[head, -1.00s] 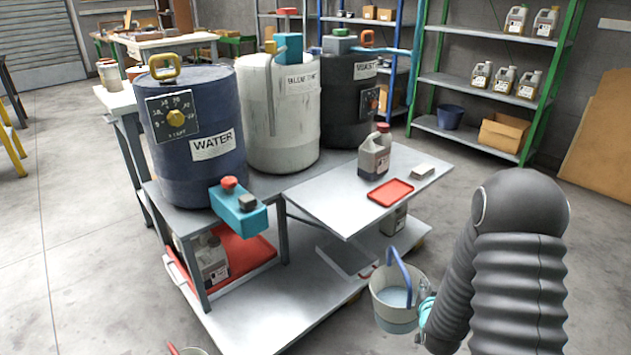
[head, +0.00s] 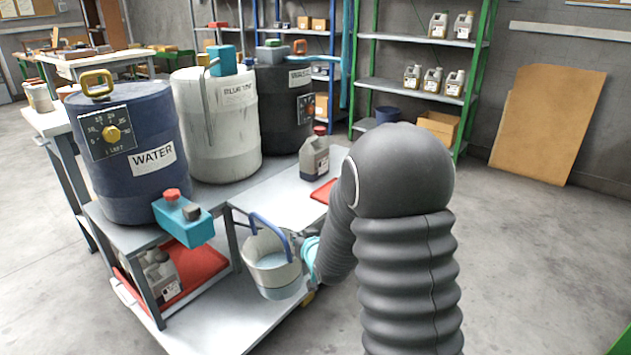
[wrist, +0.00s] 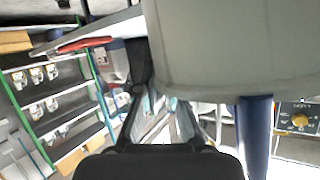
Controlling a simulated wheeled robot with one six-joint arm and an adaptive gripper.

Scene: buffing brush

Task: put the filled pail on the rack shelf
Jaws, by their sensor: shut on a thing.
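The pail (head: 270,275) is pale grey with a raised blue handle and light-blue liquid inside. In the head view it hangs nearly upright in front of the cart's raised tabletop. My gripper (head: 309,262) is shut on the pail's right side; my dark arm hides part of it. In the wrist view the pail's grey wall (wrist: 235,45) fills the top right, with my gripper's dark fingers (wrist: 165,105) at its lower left. The rack with green posts stands at the back right; its middle shelf (head: 395,88) holds several jugs at the right, with bare room at the left.
The cart carries a blue water drum (head: 125,185), a white drum (head: 218,135) and a black drum (head: 285,115). A blue bucket (head: 387,115) and cardboard box (head: 438,124) occupy the bottom shelf.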

